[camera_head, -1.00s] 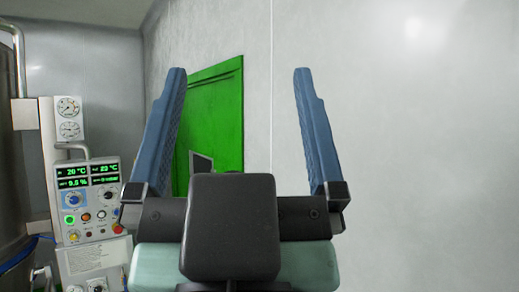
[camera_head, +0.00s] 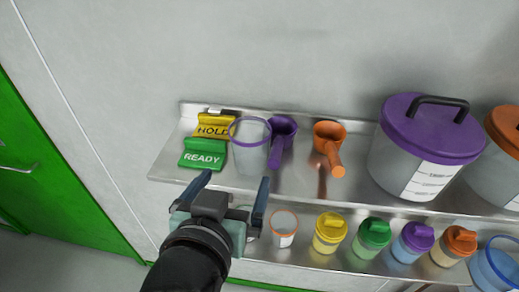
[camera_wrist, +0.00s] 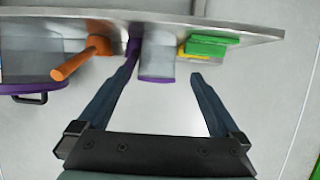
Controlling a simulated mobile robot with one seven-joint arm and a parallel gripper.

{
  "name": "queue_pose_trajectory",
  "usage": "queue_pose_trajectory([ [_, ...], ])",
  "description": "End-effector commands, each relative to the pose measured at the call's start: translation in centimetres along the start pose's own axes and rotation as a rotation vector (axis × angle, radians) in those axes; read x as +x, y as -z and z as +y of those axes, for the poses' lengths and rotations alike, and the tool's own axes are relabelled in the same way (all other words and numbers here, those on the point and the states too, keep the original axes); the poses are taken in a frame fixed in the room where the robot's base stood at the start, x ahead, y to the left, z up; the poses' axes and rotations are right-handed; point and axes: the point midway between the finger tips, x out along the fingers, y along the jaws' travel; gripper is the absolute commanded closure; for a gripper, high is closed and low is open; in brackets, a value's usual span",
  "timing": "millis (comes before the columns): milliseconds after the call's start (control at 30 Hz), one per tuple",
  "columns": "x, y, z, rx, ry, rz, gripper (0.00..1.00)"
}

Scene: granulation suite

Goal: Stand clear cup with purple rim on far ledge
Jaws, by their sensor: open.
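The clear cup with a purple rim (camera_head: 250,157) stands on the upper metal shelf, just right of the green READY sign and left of a purple scoop. My gripper (camera_head: 236,178) is open and empty, in front of the shelf edge on the cup's near side. In the wrist view the cup (camera_wrist: 157,60) appears between the fingertips of my gripper (camera_wrist: 163,72), seemingly beyond them; I see no contact. I cannot tell which surface is the far ledge.
The purple scoop (camera_head: 280,135) is close beside the cup, with an orange scoop (camera_head: 328,140) farther right. The READY sign (camera_head: 203,155) and yellow HOLD sign (camera_head: 213,127) are left. A purple-lidded tub (camera_head: 425,140) stands right. Several lidded jars fill the lower shelf (camera_head: 305,258).

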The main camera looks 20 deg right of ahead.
Motion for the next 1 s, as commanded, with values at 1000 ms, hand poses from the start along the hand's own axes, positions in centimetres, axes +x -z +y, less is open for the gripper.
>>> queue_pose_trajectory([
  [1000, 11.8, -0.5, 0.1, -0.001, -0.009, -0.009, 0.0],
])
